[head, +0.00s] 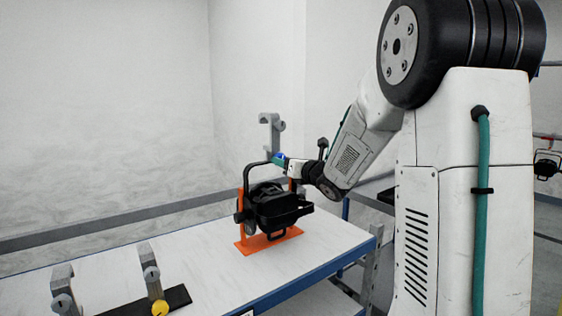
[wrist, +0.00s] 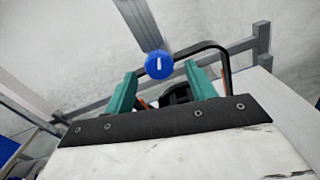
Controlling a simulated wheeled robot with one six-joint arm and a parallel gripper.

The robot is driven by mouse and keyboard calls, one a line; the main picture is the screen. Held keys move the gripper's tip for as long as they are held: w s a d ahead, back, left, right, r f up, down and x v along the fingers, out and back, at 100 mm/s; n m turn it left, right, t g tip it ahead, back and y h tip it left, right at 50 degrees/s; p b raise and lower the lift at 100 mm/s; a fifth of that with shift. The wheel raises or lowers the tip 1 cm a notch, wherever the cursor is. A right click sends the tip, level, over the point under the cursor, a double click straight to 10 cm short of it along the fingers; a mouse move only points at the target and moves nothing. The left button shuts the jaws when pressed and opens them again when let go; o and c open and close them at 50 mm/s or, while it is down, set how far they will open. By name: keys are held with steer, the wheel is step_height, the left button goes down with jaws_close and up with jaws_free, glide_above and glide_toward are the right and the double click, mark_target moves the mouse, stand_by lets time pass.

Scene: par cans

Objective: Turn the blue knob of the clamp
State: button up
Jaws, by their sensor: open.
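The clamp with the blue knob (wrist: 159,65) shows in the wrist view; the knob is round with a white mark on its face. In the head view the grey clamp (head: 270,133) stands up above the black par can, and only a bit of the blue knob (head: 281,157) shows beside the fingers. My gripper (wrist: 160,80) is open, its two teal fingers apart on either side of the knob in the picture. In the head view my gripper (head: 280,161) is right at the knob. I cannot tell whether the fingers touch it.
The black par can (head: 272,208) sits on an orange stand (head: 244,246) on the white table (head: 205,269). Two more grey clamps (head: 64,287) stand at the front left, one with a yellow knob (head: 160,307) by a black strip (head: 181,297). The table between is clear.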

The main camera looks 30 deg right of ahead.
steer(key=s, duration=0.3)
steer(key=shift+s+d, duration=0.1)
steer(key=shift+s, duration=0.25)
steer(key=w+n, duration=0.2)
steer(key=w, duration=0.1)
steer(key=w+n, duration=0.2)
steer(key=w, duration=0.2)
steer(key=shift+w+r, duration=0.15)
steer(key=shift+w, duration=0.1)
steer(key=c, duration=1)
